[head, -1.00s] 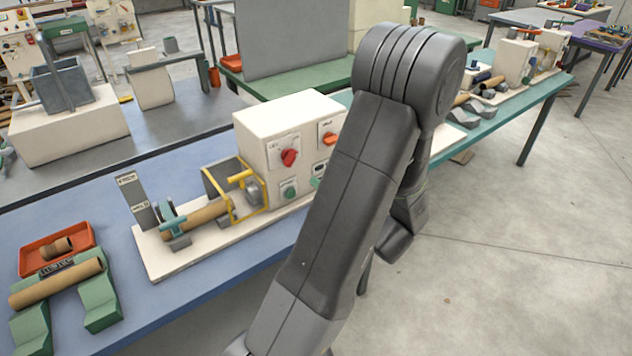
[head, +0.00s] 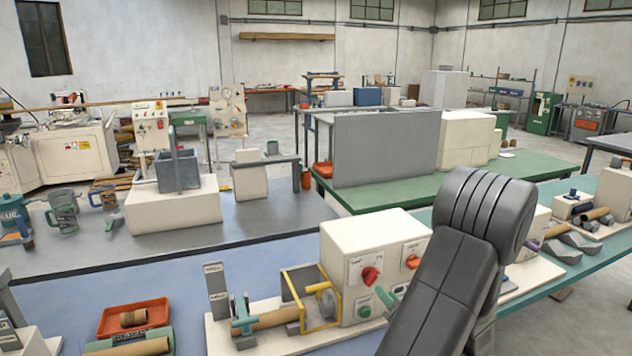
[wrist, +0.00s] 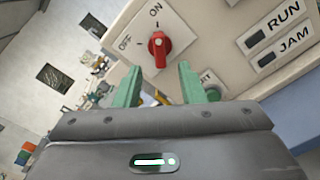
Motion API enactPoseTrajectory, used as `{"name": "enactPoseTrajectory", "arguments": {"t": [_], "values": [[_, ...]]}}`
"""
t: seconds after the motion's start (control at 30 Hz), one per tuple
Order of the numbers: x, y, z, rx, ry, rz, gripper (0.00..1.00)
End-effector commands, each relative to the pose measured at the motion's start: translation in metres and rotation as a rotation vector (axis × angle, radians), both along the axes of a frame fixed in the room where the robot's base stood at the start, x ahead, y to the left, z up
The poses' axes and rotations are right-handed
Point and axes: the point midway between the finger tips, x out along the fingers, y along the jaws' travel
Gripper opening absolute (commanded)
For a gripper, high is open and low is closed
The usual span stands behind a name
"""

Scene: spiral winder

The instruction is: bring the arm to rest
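My gripper (wrist: 158,84) is in the wrist view, with its two green fingers apart and nothing between them. Beyond the fingertips is the red knob (wrist: 159,46) on a cream panel, with OFF and ON labels beside it; its handle lies roughly in line with the ON label. A gap to the knob seems to show, but its depth is hard to tell. In the head view my arm (head: 455,270) stands in front of the right part of the cream control box (head: 350,240). The gripper is mostly hidden there by the arm.
The winder base (head: 218,338) carries a brown tube (head: 275,318) and a yellow guard frame (head: 330,313). An orange tray (head: 160,310) sits to the left on the blue bench. A second machine stands at right. RUN and JAM labels show on the panel in the wrist view.

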Motion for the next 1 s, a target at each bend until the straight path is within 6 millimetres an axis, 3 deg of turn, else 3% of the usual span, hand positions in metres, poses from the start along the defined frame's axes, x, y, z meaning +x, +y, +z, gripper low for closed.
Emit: {"name": "enactPoseTrajectory", "arguments": {"t": [0.2, 0.4, 1.0], "values": [[0.038, 0.015, 0.002, 0.0, 0.0, 0.003, 0.36], [0.059, 0.022, 0.001, 0.0, 0.001, 0.001, 0.36], [0.058, 0.02, 0.0, -0.004, -0.001, -0.002, 0.36]]}}
